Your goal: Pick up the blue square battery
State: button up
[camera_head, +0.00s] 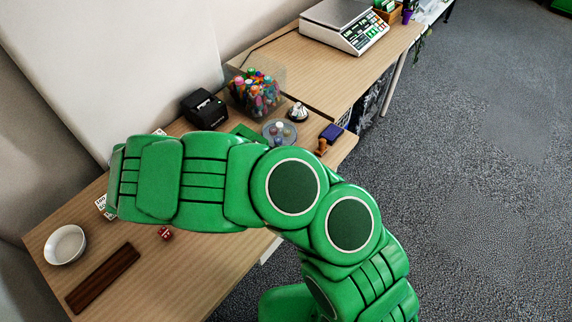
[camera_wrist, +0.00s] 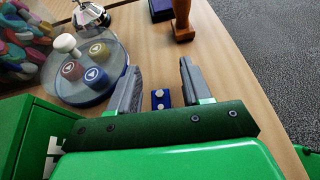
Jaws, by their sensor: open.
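The blue square battery (camera_wrist: 160,100) shows in the wrist view as a small blue block with two silvery round terminals on the wooden table. It lies between the two grey fingers of my gripper (camera_wrist: 160,68), with a gap on either side. The gripper is open and holds nothing. Its palm edge hides the near part of the battery. In the head view my green arm covers this part of the table, and I cannot make out the battery or the fingers.
A round clear tray (camera_wrist: 112,84) with coloured pieces stands left of the fingers. A wooden stamp (camera_wrist: 182,22), a dark blue pad (camera_head: 332,132) and a silver bell (camera_head: 298,112) lie beyond. A tub of markers (camera_head: 256,92), black printer (camera_head: 204,110) and white bowl (camera_head: 65,245) also occupy the table.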

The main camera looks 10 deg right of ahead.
jog(key=shift+c, duration=0.2)
grip_shut()
jog(key=shift+r, duration=0.1)
notch_tip(320, 180, up, 10)
dwell(0.8)
